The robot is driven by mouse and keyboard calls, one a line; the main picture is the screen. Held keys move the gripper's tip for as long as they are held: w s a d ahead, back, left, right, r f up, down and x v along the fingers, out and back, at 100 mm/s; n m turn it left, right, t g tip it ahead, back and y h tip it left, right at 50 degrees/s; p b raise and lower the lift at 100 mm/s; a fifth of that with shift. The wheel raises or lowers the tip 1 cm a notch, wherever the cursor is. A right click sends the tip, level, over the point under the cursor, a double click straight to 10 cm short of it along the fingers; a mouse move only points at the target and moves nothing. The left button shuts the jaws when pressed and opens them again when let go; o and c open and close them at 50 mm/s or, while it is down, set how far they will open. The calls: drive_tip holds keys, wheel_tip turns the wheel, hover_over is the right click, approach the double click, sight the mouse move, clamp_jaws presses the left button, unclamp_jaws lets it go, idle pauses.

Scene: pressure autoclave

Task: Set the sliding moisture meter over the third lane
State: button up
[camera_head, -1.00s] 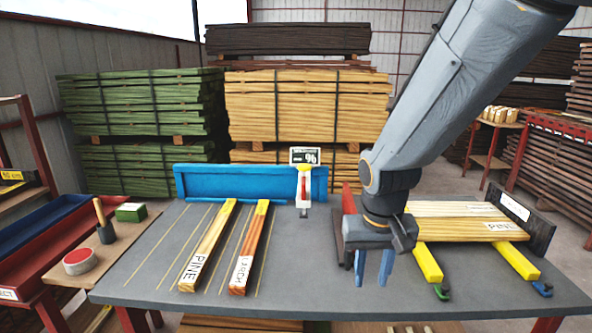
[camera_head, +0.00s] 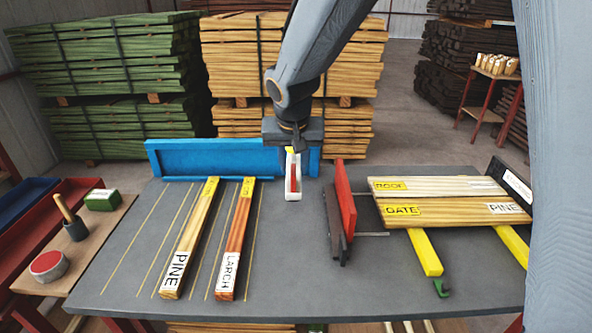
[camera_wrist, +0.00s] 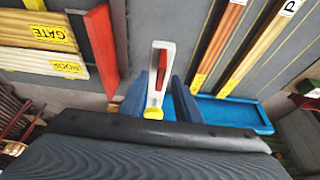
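The sliding moisture meter (camera_head: 293,178) is a white upright body with a red strip and a yellow part, at the right end of the blue rail (camera_head: 215,160). My gripper (camera_head: 293,150) is over it, hiding its top in the head view. In the wrist view the meter (camera_wrist: 157,72) lies between the two blue fingers of my gripper (camera_wrist: 155,97), which look apart with narrow gaps beside it. Contact is unclear. Yellow lines mark lanes on the grey table (camera_head: 150,225). A PINE board (camera_head: 192,235) and a LARCH board (camera_head: 236,238) lie along lanes left of the meter.
Right of the meter stands a clamp with a red jaw (camera_head: 343,200), beside boards labelled ROOF and GATE (camera_head: 450,210) on yellow bars. A side bench at left holds a round tin (camera_head: 47,264) and a green block (camera_head: 102,199). The table front middle is clear.

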sight(294, 171)
drive_tip(key=shift+p+x, duration=0.45)
drive_tip(key=shift+x, duration=1.75)
drive_tip(key=shift+c, duration=0.5)
clamp_jaws()
